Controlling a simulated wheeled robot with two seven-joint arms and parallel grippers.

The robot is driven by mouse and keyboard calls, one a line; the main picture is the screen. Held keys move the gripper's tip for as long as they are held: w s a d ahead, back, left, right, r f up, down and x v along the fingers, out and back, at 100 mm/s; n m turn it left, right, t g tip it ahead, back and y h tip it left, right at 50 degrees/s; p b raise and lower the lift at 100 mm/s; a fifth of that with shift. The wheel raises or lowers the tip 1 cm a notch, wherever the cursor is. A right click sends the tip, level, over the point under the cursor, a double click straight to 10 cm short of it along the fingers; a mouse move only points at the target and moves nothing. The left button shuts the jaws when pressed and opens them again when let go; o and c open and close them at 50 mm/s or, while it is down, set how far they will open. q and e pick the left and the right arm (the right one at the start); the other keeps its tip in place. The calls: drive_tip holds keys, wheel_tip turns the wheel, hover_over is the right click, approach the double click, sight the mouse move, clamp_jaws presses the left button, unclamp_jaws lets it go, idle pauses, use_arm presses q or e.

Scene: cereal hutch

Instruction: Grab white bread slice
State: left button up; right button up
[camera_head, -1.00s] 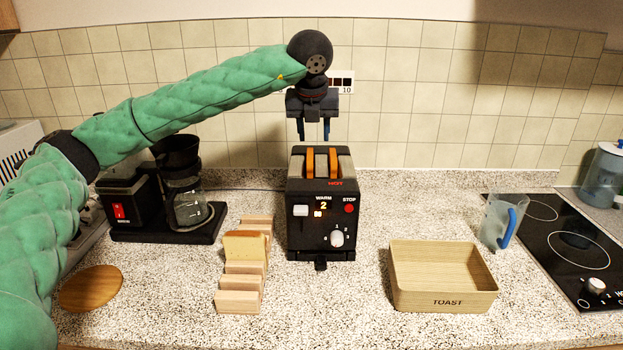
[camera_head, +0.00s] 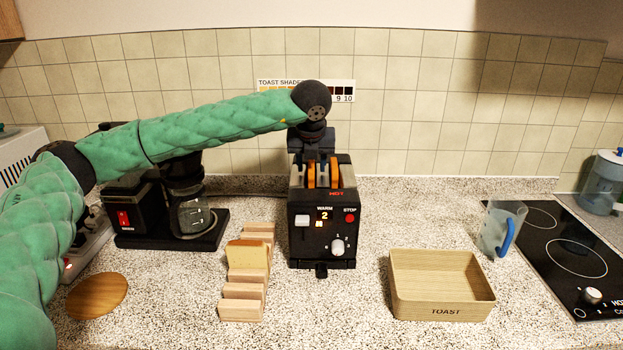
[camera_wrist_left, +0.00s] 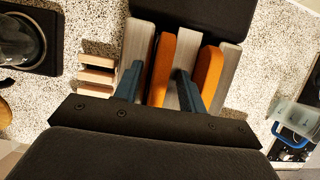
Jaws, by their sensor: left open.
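The black toaster (camera_head: 322,236) has two orange-brown bread slices standing in its slots, a left slice (camera_head: 311,174) and a right slice (camera_head: 334,173). My left gripper (camera_head: 313,163) is open, pointing down at the toaster top. In the left wrist view, its blue fingers (camera_wrist_left: 158,88) are on either side of the left slice (camera_wrist_left: 162,68), one finger left of it and one between the slices. The right slice (camera_wrist_left: 208,75) is outside the fingers. A pale tan slice with a brown crust (camera_head: 247,256) stands in the wooden rack (camera_head: 241,309). My right gripper is out of view.
A wooden box marked TOAST (camera_head: 441,311) is right of the toaster. A coffee maker (camera_head: 125,218) stands to the left and a round wooden board (camera_head: 97,296) in front of it. A clear jug (camera_head: 502,228) and a cooktop (camera_head: 570,265) are at the right.

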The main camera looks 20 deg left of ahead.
use_arm(q)
clamp_jaws()
